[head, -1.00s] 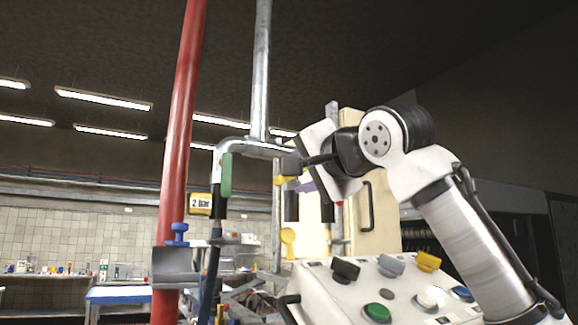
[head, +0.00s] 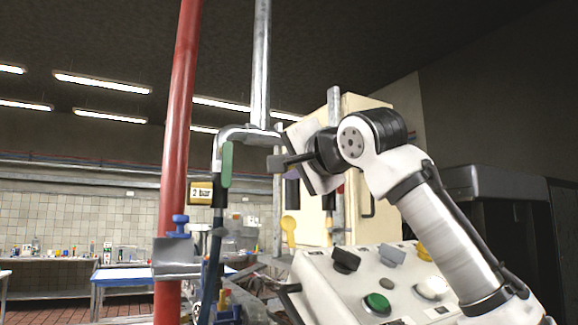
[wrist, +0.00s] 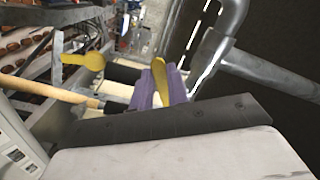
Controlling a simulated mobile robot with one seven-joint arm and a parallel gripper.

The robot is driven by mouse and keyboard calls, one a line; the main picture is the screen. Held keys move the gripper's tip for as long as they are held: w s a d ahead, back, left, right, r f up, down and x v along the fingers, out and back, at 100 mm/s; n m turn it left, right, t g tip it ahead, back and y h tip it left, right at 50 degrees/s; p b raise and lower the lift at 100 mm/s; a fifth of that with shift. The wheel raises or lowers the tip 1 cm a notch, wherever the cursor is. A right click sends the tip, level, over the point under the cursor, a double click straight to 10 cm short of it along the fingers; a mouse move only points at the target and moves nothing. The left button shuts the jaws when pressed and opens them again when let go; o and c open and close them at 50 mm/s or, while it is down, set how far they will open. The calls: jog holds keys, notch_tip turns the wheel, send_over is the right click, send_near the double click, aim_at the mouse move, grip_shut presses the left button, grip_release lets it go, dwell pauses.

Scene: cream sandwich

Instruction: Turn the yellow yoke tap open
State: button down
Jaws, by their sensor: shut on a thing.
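My gripper (wrist: 160,88) shows in the wrist view with its purple fingers shut on a yellow handle (wrist: 160,70), which I take to be the yellow yoke tap. The handle stands up between the two fingers, close to a grey metal pipe on the right. Its lower part is hidden by the fingers. In the head view my gripper (head: 280,163) is beside the bent end of the hanging grey pipe (head: 250,134). The held handle cannot be made out there.
A second yellow handle with a round end (head: 289,228) hangs below my gripper; it also shows in the wrist view (wrist: 90,61). A red pipe (head: 180,120) stands at left. A white panel with coloured knobs (head: 345,285) lies below my arm.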

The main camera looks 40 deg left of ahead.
jog(key=w+n, duration=0.1)
jog(key=n, duration=0.2)
jog(key=w+f+n, duration=0.1)
jog(key=n, duration=0.2)
jog(key=w+d+f+n, duration=0.1)
jog(key=n, duration=0.2)
jog(key=shift+d+f, duration=0.1)
jog(key=shift+f, duration=0.1)
jog(key=shift+w+d+n, duration=0.1)
jog(key=shift+w+n, duration=0.15)
jog(key=shift+n, duration=0.5)
jog(key=shift+w+d+n, duration=0.1)
jog(key=shift+w+n, duration=0.15)
jog(key=shift+n, duration=0.5)
jog(key=c, duration=1.4)
grip_release()
jog(key=shift+o, duration=0.2)
